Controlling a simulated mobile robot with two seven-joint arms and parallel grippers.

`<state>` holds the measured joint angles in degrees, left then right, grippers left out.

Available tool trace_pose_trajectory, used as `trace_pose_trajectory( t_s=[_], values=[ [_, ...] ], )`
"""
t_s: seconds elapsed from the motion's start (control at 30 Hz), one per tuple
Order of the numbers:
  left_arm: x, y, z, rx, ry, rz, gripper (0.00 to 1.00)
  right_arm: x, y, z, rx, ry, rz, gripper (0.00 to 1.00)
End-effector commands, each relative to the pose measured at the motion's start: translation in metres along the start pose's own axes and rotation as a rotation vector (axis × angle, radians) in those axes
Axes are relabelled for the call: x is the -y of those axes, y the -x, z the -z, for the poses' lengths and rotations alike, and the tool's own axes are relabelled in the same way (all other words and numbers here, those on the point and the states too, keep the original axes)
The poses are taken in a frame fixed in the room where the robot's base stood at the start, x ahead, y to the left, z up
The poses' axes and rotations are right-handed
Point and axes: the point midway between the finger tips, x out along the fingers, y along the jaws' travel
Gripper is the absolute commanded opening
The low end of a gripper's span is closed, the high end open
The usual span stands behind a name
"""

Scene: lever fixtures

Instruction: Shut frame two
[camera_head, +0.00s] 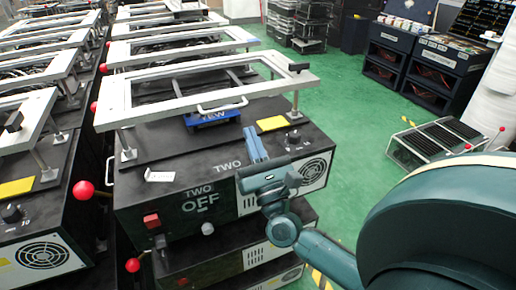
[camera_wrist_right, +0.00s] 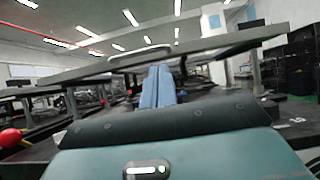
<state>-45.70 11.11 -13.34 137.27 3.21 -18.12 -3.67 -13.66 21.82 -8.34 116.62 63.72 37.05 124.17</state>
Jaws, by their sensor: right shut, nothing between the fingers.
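Frame two is the pale rectangular frame (camera_head: 275,88) raised on posts above a black box (camera_head: 180,214) marked "TWO" and "OFF" in the head view. A white handle (camera_head: 222,106) is on its front bar. In the right wrist view the frame (camera_wrist_right: 215,42) crosses overhead, with its handle (camera_wrist_right: 140,53) on top. My right gripper (camera_head: 252,137) has blue fingers pressed together, empty, in front of the box's top edge and below the frame. Its fingers (camera_wrist_right: 158,84) point forward under the frame in the wrist view. My left gripper is not in view.
A blue "NEW" block (camera_head: 211,117) and a yellow pad (camera_head: 271,124) lie under the frame. Red ball levers (camera_head: 83,190) stand at the box's left. Similar frames fill the left and back.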

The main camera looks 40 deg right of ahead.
Motion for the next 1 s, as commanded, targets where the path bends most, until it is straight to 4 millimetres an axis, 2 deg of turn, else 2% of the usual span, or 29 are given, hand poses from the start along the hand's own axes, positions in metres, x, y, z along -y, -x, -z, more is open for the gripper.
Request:
trace_pose_trajectory(
  t_s=[0.03, 0.1, 0.3, 0.73, 1.0],
  values=[
    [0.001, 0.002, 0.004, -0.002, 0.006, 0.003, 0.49, 0.0, -0.011, -0.003, 0.004, 0.0, 0.002, 0.0],
    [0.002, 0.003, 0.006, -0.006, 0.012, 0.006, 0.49, 0.0, -0.022, -0.002, 0.003, 0.002, 0.002, 0.0],
    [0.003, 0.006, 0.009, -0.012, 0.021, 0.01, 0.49, 0.0, -0.039, -0.001, 0.001, 0.001, 0.001, 0.0],
    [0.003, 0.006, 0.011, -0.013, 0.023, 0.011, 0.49, 0.0, -0.042, -0.001, -0.001, 0.003, 0.0, 0.0],
    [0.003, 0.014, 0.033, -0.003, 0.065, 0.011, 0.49, 0.0, -0.052, -0.019, -0.045, 0.002, 0.001, 0.0]
  ],
)
